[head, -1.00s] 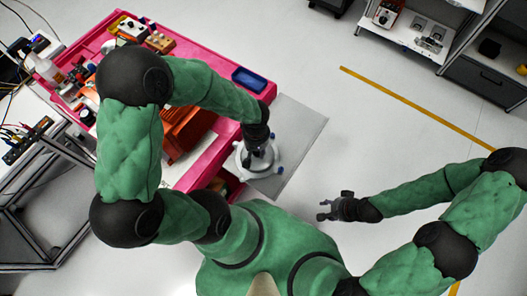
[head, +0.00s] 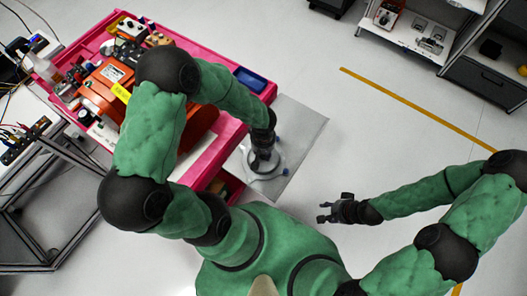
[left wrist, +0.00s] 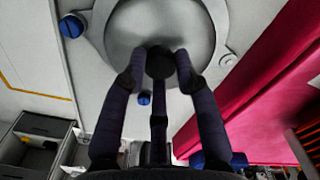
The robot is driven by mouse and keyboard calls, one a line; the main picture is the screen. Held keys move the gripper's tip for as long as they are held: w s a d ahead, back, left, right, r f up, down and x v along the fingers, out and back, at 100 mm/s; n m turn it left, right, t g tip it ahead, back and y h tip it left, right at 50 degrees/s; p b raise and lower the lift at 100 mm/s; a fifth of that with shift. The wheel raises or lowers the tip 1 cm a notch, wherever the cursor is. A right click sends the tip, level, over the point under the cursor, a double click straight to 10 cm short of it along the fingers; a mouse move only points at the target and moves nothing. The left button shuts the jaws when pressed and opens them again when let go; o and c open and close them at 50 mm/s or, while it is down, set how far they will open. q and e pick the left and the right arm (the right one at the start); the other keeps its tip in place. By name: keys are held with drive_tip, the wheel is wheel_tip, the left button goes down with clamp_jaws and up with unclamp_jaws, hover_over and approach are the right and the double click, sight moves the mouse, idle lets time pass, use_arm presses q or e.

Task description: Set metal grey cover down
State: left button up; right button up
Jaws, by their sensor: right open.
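The metal grey cover (head: 277,166) is a round disc with blue knobs around its rim and a dark knob at its middle. In the head view it is over the grey plate (head: 303,118) beside the pink cart. My left gripper (head: 263,156) is above it, pointing down. In the left wrist view the cover (left wrist: 205,30) fills the top, and the fingers of my left gripper (left wrist: 158,68) close around its dark knob. I cannot tell whether the cover touches the plate. My right gripper (head: 328,210) is open and empty, right of the plate.
The pink cart (head: 228,148) carries an orange machine (head: 105,90), a blue tray (head: 250,78) and several small items. A shelf unit (head: 415,38) stands at the back right. The floor right of the plate is clear, with a yellow line (head: 415,107).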

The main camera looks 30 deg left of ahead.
use_arm(q)
drive_tip(key=o, duration=0.4)
wheel_tip(320, 180, up, 12)
drive_tip(key=p, duration=0.2)
drive_tip(key=shift+r+p, duration=0.1)
drive_tip(key=shift+p, duration=0.25)
idle(0.5)
